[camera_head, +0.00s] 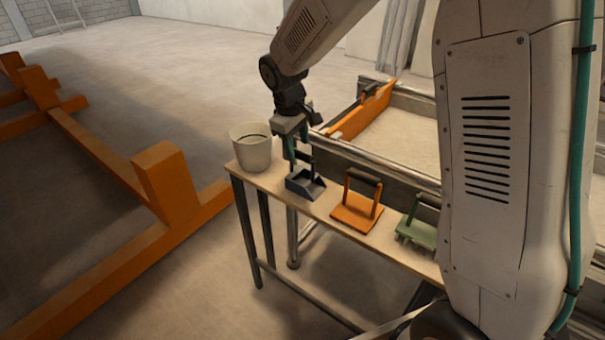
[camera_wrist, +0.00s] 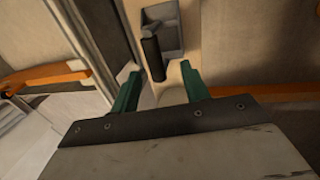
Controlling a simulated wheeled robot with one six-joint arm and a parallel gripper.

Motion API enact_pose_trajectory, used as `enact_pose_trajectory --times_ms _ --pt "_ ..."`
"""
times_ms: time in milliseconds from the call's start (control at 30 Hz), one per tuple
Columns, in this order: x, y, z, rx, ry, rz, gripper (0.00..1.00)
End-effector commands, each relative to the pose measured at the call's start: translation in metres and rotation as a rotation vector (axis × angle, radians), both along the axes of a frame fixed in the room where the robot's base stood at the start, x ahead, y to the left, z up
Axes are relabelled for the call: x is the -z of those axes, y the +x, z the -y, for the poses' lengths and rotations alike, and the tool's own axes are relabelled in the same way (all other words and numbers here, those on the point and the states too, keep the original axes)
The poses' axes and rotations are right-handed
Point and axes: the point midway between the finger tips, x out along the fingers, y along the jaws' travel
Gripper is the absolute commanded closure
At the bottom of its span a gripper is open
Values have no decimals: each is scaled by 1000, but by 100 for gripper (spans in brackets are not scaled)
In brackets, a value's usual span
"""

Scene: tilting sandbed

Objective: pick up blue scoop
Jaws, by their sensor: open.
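The blue scoop (camera_head: 304,187) is a small grey-blue pan with a dark upright handle, standing on the narrow bench between the white bucket and the orange tool. My gripper (camera_head: 298,147) points down just above it, its teal fingers close to the handle. In the wrist view, the scoop (camera_wrist: 172,32) lies beyond the fingertips of my gripper (camera_wrist: 160,70). The dark handle's near end reaches toward the gap between the fingers. The fingers are apart with nothing clamped. I cannot tell whether a finger touches the handle.
The white bucket (camera_head: 253,152) stands at the bench's left end. An orange tool (camera_head: 357,211) and a green rake-like tool (camera_head: 417,232) stand to the right on the bench (camera_head: 325,209). Behind is the framed sandbed (camera_head: 398,135) with an orange board. Orange beams (camera_head: 165,183) lie on the floor at left.

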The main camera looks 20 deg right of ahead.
Motion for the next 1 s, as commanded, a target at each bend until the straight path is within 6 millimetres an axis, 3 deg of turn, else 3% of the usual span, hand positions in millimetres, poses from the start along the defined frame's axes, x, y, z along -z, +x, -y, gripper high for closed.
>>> enact_pose_trajectory --times_ms 400,700,733,900,1000 --pt "53 7 17 2 1 -2 54" --pt "59 8 18 2 1 0 54" --pt "58 8 18 2 1 0 57" --pt "58 8 18 2 1 0 100" --pt "58 8 18 2 1 0 100"
